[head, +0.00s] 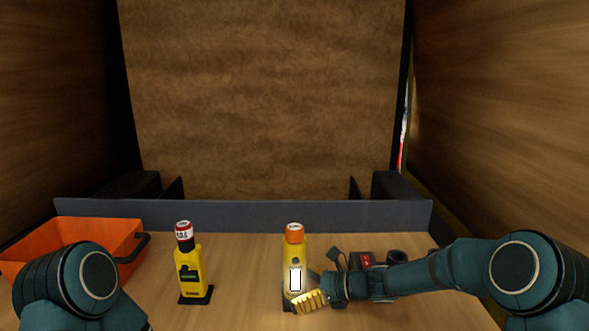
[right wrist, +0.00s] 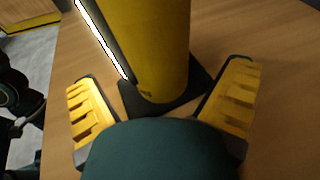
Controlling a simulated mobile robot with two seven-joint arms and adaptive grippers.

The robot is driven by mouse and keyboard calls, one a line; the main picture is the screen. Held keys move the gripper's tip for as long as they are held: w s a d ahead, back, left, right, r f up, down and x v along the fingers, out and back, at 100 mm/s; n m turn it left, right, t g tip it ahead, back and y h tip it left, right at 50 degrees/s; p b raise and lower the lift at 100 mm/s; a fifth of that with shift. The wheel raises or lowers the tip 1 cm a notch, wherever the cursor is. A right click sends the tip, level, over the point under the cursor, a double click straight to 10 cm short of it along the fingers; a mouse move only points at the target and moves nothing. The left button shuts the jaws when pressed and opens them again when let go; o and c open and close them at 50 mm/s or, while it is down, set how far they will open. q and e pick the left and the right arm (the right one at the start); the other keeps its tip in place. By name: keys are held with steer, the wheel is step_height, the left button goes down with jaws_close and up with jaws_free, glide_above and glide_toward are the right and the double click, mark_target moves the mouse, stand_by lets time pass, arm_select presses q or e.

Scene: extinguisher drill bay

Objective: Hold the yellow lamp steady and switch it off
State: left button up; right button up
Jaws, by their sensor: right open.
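The yellow lamp (head: 303,259) stands upright near the middle of the table, with an orange cap and a bright white lit panel on its front. In the right wrist view its yellow body (right wrist: 162,50) rises from a black foot, with the white strip glowing along its left side. My right gripper (head: 313,288) is at the lamp's lower right side in the head view. Its yellow-padded fingers are spread apart, one on each side of the lamp's lower body in the right wrist view (right wrist: 164,78), with gaps showing. The lamp's switch cannot be made out. My left gripper is out of view.
A second yellow device (head: 189,268) with a red and white cap stands to the left. An orange crate (head: 126,238) is at the far left. Dark items and a red box (head: 361,259) sit behind my right forearm. A grey ledge (head: 240,215) closes the table's back.

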steer(key=shift+w+a+f, duration=0.1)
steer(key=shift+a, duration=0.1)
steer(key=c, duration=1.3)
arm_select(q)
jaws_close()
